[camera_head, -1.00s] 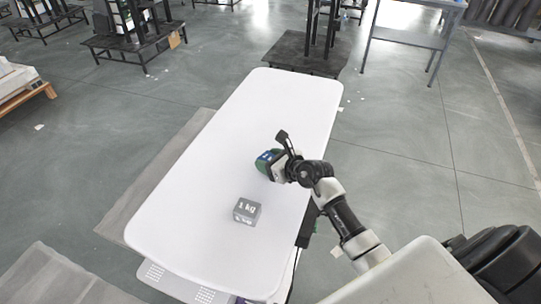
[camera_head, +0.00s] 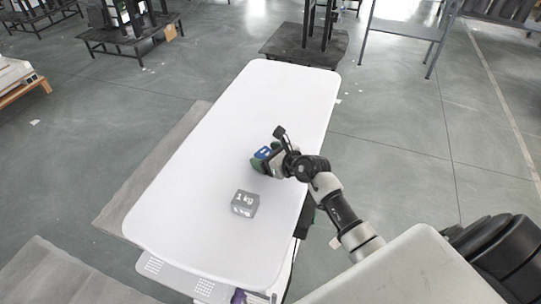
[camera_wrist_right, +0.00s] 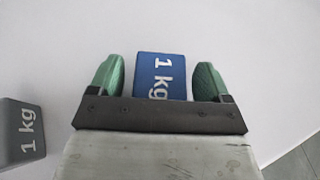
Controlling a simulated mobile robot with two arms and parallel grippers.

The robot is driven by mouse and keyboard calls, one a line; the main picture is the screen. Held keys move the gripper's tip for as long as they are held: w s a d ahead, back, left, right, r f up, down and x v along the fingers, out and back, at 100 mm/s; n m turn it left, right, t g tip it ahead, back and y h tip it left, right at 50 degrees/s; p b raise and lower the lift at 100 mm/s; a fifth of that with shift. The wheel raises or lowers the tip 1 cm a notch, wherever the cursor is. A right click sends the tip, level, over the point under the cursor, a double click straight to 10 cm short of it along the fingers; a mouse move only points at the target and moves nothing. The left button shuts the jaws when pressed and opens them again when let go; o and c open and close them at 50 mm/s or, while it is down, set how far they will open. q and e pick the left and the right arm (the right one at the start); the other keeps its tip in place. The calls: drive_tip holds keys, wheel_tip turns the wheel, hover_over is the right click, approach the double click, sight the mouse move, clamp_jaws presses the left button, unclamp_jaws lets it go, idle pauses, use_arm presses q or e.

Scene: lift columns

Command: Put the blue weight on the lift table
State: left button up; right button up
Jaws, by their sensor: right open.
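The blue weight (camera_head: 263,153), a block marked 1 kg, is at the white table (camera_head: 285,95), right of its middle. My right gripper (camera_head: 268,161) is around it, with its green fingers apart. In the right wrist view the blue weight (camera_wrist_right: 160,76) stands between the two fingertips of the gripper (camera_wrist_right: 159,78), with a gap on each side. Its lower part is hidden behind the gripper's dark bar, and whether it touches the table top is hard to tell. My left gripper is not in view.
A grey 1 kg weight (camera_head: 245,203) sits on the white table, nearer the front; it also shows at the left of the wrist view (camera_wrist_right: 20,132). A perforated plate (camera_head: 190,284) shows below the near table edge. The table's far half is clear.

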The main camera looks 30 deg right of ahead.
drive_tip(key=v, duration=1.2)
drive_tip(key=shift+s, duration=0.1)
